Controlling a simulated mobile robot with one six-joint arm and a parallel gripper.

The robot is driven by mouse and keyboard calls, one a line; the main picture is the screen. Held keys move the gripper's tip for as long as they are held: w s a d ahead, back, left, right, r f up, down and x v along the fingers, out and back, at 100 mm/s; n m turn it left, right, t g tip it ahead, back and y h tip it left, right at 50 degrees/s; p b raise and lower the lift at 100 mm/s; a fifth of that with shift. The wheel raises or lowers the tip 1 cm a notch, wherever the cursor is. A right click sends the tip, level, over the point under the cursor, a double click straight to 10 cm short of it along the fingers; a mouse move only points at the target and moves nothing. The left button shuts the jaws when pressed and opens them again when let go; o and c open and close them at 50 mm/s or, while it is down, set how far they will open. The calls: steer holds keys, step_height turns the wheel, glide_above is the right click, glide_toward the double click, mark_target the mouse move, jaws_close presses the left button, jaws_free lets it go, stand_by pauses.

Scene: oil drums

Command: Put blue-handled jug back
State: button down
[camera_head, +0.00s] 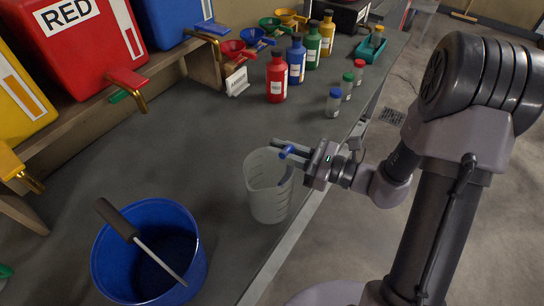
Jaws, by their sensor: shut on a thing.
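The clear jug (268,196) stands upright on the grey bench near its front edge, to the right of the blue bucket. Its blue handle (287,152) shows at the upper right of the jug. My gripper (292,150) reaches in from the right and is shut on the blue handle, its fingers level with the jug's rim. Whether the jug's base touches the bench or hangs slightly above it, I cannot tell. The lower part of the handle is hidden.
A blue bucket (150,262) with a dark-handled tool (117,219) stands at the lower left. Red (276,78), blue (296,60), green and yellow bottles stand at the back, with small vials (334,103) nearby. Drums with taps line the left shelf. The bench middle (170,140) is clear.

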steer(key=shift+w+a+f+b, duration=0.25)
steer(key=shift+w+f+b, duration=0.45)
steer(key=shift+w+f, duration=0.35)
steer(key=shift+w+a+f+b, duration=0.2)
steer(key=shift+w+f+b, duration=0.45)
steer(key=shift+w+f, duration=0.4)
steer(key=c, duration=1.4)
jaws_free()
steer(key=shift+r, duration=0.15)
steer(key=p+v, duration=0.3)
steer(key=v, duration=0.9)
